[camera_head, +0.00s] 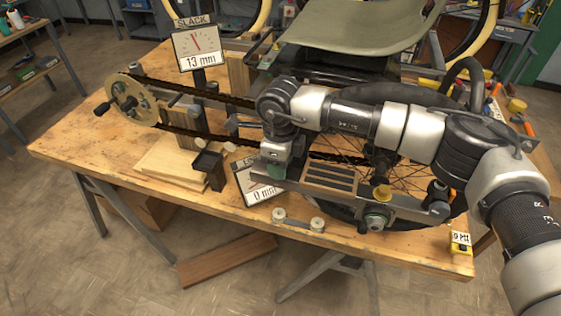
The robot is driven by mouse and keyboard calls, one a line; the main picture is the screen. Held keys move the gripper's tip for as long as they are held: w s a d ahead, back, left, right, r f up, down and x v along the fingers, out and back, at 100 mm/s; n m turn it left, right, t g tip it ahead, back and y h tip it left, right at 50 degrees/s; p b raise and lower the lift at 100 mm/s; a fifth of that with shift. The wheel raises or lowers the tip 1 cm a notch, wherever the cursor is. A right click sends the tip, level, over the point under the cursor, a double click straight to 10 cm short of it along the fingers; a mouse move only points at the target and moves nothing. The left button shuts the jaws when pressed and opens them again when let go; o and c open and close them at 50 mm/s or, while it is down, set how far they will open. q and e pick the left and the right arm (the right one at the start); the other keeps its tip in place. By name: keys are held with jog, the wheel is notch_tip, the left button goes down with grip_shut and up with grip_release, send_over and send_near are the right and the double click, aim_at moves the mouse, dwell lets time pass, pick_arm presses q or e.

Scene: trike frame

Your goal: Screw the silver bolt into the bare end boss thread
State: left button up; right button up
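My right arm reaches in from the right across the wheel, and my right gripper (272,162) is low at the left end of a silver frame bar (405,208). Its fingers are hidden or blend with the parts there, so I cannot tell whether it is open or shut. A round metal boss with a green centre (376,221) is on the front of the bar, to the right of the gripper. I cannot pick out the silver bolt for sure, nor tell which boss end is the bare one. My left gripper is not in view.
The wooden table (90,150) bears a crank wheel (132,102) with a chain, a 13 mm slack gauge (197,48) and a 0 mm gauge (262,192). A small black box (208,168) stands left of the gripper. Two rollers (317,224) sit near the front edge.

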jog(key=shift+o, duration=0.3)
jog(key=n, duration=0.6)
jog(key=shift+w+n, duration=0.15)
jog(key=shift+n, duration=0.15)
jog(key=n, duration=0.5)
jog(key=shift+c, duration=0.3)
